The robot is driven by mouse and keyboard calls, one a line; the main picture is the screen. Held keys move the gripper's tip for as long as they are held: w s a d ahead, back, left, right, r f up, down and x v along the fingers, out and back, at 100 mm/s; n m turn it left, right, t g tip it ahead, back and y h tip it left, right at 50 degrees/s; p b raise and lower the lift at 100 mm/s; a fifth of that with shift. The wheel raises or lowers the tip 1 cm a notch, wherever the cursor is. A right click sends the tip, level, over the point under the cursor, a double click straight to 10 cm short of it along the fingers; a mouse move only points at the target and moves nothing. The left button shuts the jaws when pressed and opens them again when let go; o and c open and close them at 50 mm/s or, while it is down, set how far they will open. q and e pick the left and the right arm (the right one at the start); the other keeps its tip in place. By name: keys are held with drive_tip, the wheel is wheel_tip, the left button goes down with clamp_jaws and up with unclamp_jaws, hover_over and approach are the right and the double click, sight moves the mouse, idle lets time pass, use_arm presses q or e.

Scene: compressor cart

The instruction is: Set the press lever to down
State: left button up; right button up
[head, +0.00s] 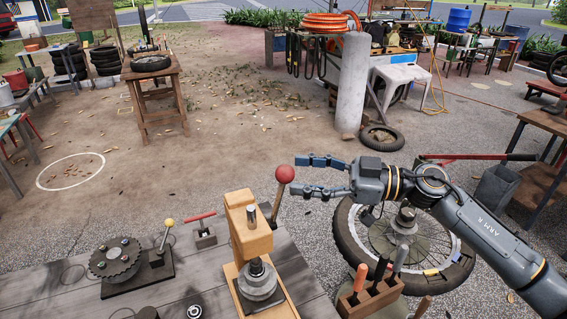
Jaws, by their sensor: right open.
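The press (250,228) is a yellow-orange frame on the wooden bench, with a round metal piece (257,281) under its ram. Its lever (279,199) stands up on the right side of the frame, tilted slightly, with a red ball knob (285,173) on top. My right gripper (304,176) comes in from the right with its fingers pointing left and spread apart. Its fingertips are close to the knob, just to its right in the picture; I cannot tell whether they touch it. My left gripper does not show.
A tool block (370,298) with upright handles stands at the front right, before a spoked wheel (405,240). Open ground lies behind the bench.

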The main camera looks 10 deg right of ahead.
sight(286, 171)
drive_tip(key=x, duration=0.2)
drive_tip(key=shift+a+r+p, duration=0.15)
drive_tip(key=shift+a+p, duration=0.15)
drive_tip(key=shift+a, duration=0.05)
drive_tip(key=shift+w+a, duration=0.2)
drive_tip(key=shift+a, duration=0.45)
drive_tip(key=shift+c, duration=0.4)
drive_tip(key=c, duration=1.1)
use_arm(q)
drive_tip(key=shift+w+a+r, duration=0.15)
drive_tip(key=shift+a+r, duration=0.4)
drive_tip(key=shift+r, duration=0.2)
use_arm(e)
clamp_jaws()
